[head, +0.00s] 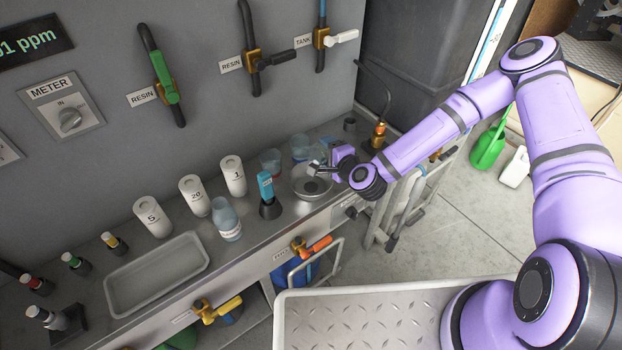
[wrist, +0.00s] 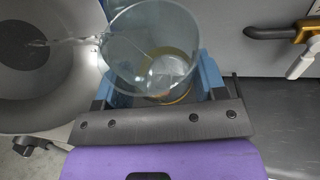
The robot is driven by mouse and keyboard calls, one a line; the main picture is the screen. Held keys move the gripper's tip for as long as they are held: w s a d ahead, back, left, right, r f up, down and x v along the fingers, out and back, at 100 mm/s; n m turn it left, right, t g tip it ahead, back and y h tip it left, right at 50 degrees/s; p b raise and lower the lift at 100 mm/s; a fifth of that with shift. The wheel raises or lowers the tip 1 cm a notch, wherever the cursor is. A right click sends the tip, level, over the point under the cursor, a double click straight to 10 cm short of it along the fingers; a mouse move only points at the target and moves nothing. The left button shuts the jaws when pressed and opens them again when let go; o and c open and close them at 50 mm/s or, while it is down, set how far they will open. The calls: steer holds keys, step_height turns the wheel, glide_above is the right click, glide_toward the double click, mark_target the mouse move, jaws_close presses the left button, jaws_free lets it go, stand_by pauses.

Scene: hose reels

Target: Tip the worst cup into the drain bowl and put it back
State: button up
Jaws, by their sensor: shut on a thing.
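My gripper (head: 324,169) is over the right part of the round steel drain bowl (head: 300,190) in the head view. In the wrist view its two blue fingers (wrist: 165,80) are shut on a clear cup (wrist: 150,40), one on each side. The cup is tilted, and a thin clear streak runs from its rim left over the bowl (wrist: 85,70), towards the dark drain (wrist: 32,45). Yellowish liquid shows low in the cup. Two other clear cups (head: 270,160) (head: 301,147) stand behind the bowl. The held cup is mostly hidden in the head view.
A blue handheld meter (head: 266,188) stands left of the bowl. A clear bottle (head: 226,220), several white numbered canisters (head: 152,217) and a shallow tray (head: 115,298) are further left. Valves (head: 255,60) line the wall. A tap (head: 378,138) stands right of the cups.

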steer(key=shift+r+n, duration=0.15)
steer(key=shift+n, duration=0.15)
steer(key=shift+s+a+r+n+t, duration=0.1)
steer(key=shift+r+n+t, duration=0.1)
steer(key=shift+n+t, duration=0.1)
steer(key=shift+a+f, duration=0.1)
steer(key=shift+f, duration=0.1)
